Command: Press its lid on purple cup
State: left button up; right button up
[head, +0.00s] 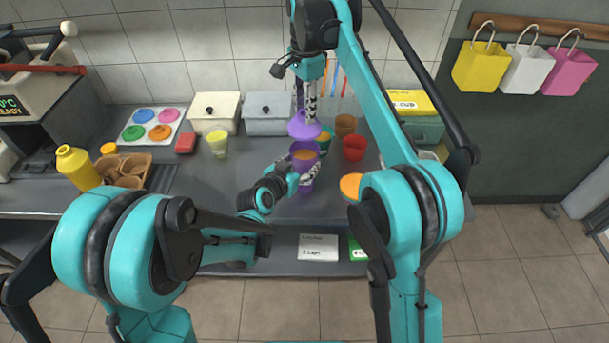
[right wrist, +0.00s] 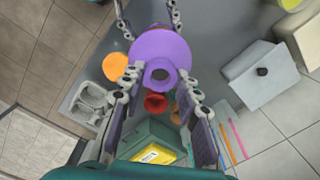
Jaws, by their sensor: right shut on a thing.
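The purple cup (head: 304,147) stands on the grey counter with orange contents visible through its open top. My left gripper (head: 299,167) has its fingers on both sides of the cup, shut on it; its finger pads also show at the top of the right wrist view. The purple lid (head: 304,127) hangs just above the cup, apart from it in the head view. My right gripper (head: 307,108) comes from above and is shut on the lid. In the right wrist view the lid (right wrist: 160,45) hides most of the cup, with its narrow top between my right fingers (right wrist: 161,76).
A red cup (head: 354,148), a brown cup (head: 345,125) and an orange lid (head: 350,186) are close on the right. A pale yellow cup (head: 217,143) and a tray of coloured lids (head: 132,132) are left. Lidded bins (head: 268,125) stand behind.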

aim_at(305, 124)
jog(key=shift+w+f, duration=0.1)
jog(key=shift+f, duration=2.4)
jog(key=shift+f, duration=0.1)
jog(key=shift+f, duration=0.8)
jog(key=shift+f, duration=0.65)
jog(key=o, duration=1)
notch_tip(305, 124, up, 12)
